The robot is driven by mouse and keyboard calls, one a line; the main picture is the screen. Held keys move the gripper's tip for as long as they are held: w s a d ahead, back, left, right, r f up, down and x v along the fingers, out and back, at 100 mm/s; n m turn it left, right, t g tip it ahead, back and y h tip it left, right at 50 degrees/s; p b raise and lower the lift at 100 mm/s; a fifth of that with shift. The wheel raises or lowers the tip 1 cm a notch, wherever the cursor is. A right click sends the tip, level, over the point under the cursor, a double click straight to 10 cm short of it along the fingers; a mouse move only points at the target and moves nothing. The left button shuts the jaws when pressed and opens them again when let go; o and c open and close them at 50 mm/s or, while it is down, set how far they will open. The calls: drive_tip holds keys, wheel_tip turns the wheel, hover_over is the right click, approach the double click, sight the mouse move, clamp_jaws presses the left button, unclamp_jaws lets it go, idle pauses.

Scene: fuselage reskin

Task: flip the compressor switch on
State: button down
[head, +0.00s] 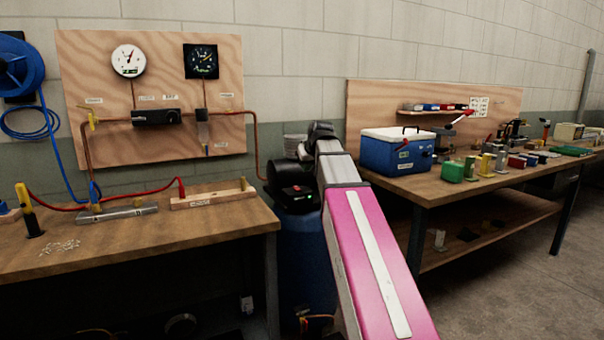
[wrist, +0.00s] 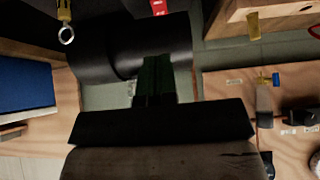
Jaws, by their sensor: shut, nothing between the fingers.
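The compressor (head: 300,265) stands between the two benches, a blue tank with a black housing on top. A small red part (head: 297,189), which looks like its switch, shows on the housing's front. Its position is too small to read. In the wrist view, a black rounded body that looks like the compressor housing (wrist: 125,45) lies beyond the fingers, with a red piece (wrist: 158,7) at the top edge. My gripper (wrist: 155,65) is shut and empty, pointing toward the housing.
The left bench (head: 150,235) holds pipes and a red hose; a gauge board (head: 85,65) stands behind it. A copper pipe (head: 256,150) runs down to the compressor. The right bench (head: 420,192) carries a blue cooler (head: 390,155) close to my arm. Free floor lies at right.

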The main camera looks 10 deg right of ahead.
drive_tip(key=v, duration=0.3)
drive_tip(key=shift+s+f, duration=0.15)
drive_tip(key=shift+s, duration=0.2)
drive_tip(key=s+f+m+g, duration=0.1)
drive_tip(key=s+f, duration=0.6)
drive_tip(key=f, duration=0.8)
drive_tip(key=s+a+f+m+g+h, duration=0.1)
drive_tip(key=s+f+g, duration=0.3)
drive_tip(key=f, duration=1.2)
drive_tip(key=s+a+f+m+g+h, duration=0.1)
drive_tip(key=s+f+g, duration=0.1)
drive_tip(key=s+f, duration=0.9)
wheel_tip(320, 180, down, 5)
drive_tip(key=shift+s+r, duration=0.1)
drive_tip(key=shift+s, duration=0.05)
drive_tip(key=shift+a, duration=0.1)
